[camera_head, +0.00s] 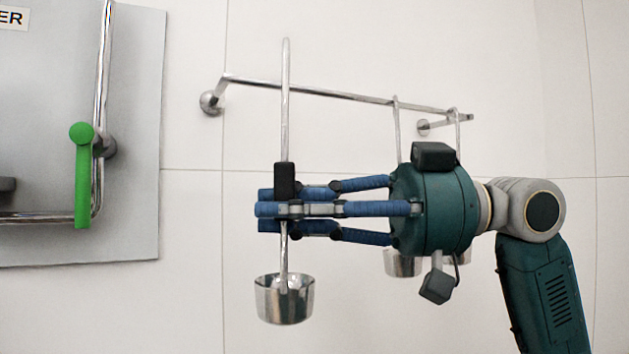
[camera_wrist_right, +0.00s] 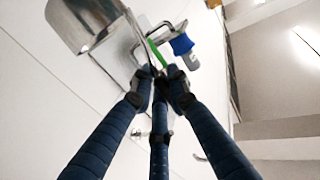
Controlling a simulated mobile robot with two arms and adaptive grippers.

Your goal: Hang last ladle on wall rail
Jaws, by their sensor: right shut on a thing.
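The ladle (camera_head: 284,302) is steel, with a long upright handle, a black grip and a round cup at the bottom. My right gripper (camera_head: 272,210), coming in from the right, is shut around the handle just below the black grip. In the right wrist view, my fingers (camera_wrist_right: 160,82) close together and the ladle's cup (camera_wrist_right: 84,22) shows at the upper left. The wall rail (camera_head: 345,95) runs behind. The handle's top overlaps and rises above the rail's left part in the picture; I cannot tell whether they touch. My left gripper is out of view.
Ladles (camera_head: 402,262) hang at the rail's right end, partly hidden behind my right gripper and wrist. The rail's middle is bare. A grey panel (camera_head: 130,215) with a steel pipe (camera_head: 100,80) and green handle (camera_head: 82,180) stands at the left.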

